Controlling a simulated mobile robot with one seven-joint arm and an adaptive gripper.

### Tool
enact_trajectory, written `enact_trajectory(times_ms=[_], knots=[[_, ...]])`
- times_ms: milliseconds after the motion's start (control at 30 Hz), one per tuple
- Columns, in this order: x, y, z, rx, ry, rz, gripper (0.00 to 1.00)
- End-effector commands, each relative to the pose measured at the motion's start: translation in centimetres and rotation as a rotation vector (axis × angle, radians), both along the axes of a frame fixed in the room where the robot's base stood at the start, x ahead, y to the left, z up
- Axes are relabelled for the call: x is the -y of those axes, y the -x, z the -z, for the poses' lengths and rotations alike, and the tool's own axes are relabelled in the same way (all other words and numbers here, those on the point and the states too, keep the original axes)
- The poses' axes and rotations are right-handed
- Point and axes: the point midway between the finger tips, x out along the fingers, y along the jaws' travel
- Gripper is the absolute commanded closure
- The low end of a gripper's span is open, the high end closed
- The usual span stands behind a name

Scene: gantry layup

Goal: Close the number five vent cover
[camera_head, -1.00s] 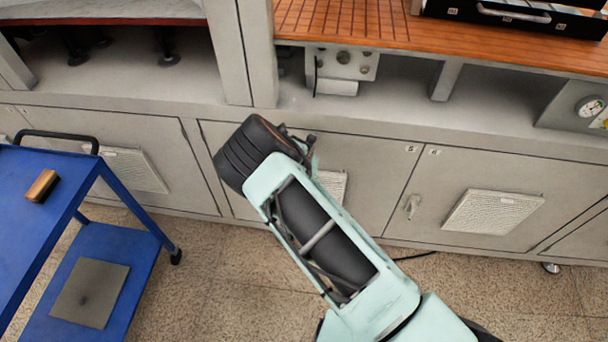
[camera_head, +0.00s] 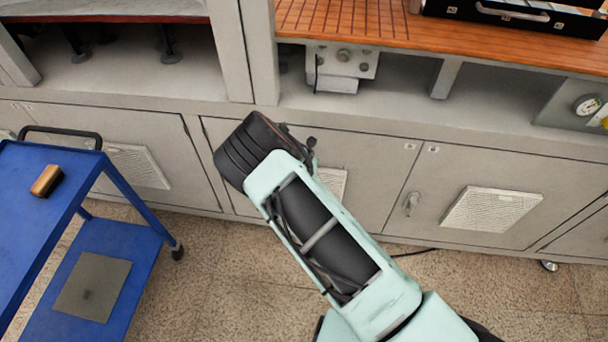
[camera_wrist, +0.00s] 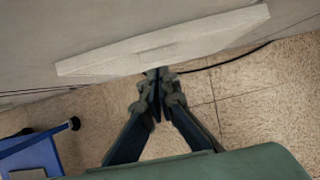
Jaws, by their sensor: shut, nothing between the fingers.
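The number five door (camera_head: 370,175) is the grey cabinet door with a "5" at its upper right corner. Its light vent cover (camera_head: 333,185) is mostly hidden behind my arm in the head view. In the wrist view a pale vent cover (camera_wrist: 165,42) stretches across the top, seen at a steep slant, with its lower edge toward me. I cannot tell whether it stands out from the door or lies flush. My gripper (camera_wrist: 157,74) is shut and empty, its fingertips at or just below that lower edge; contact is unclear. The head view does not show the fingers.
Door six (camera_head: 480,195), right, has its own vent cover (camera_head: 491,209) and a handle (camera_head: 411,203). A blue cart (camera_head: 20,240) stands at left with a brown-black block (camera_head: 46,181) on top. A dark cable (camera_wrist: 225,62) runs along the floor. Speckled floor in front is open.

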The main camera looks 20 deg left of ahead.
Motion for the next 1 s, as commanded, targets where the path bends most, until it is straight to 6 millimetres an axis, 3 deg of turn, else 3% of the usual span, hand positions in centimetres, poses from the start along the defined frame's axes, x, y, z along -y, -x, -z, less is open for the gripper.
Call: enact_trajectory(times_ms=[67,300,500,867,1000], knots=[[-0.1,0.6,-0.3,-0.003,-0.002,0.001,1.0],[-0.7,-1.3,-5.8,-0.003,-0.004,-0.003,1.0],[-0.9,-2.2,-8.5,-0.006,-0.002,-0.002,1.0],[-0.8,-2.6,-9.4,-0.008,-0.003,0.002,1.0],[1.3,-3.4,-9.1,-0.022,-0.042,0.094,1.0]])
